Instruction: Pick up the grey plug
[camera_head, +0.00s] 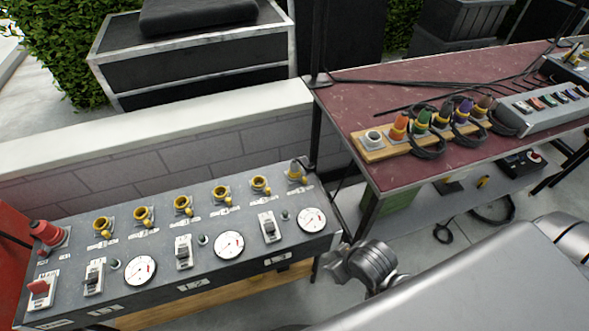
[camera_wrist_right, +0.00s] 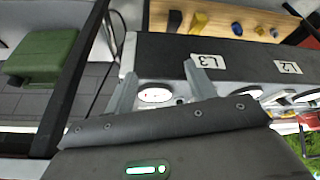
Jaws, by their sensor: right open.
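I cannot make out the grey plug in the wrist view. In the head view my right arm comes in from the lower right, and its fingertips are not clear. My left gripper is out of view.
A red table (camera_head: 345,100) at the right carries a wooden strip (camera_head: 372,155) with coloured plugs and loose cables. A low wall (camera_head: 150,140) stands behind the panel.

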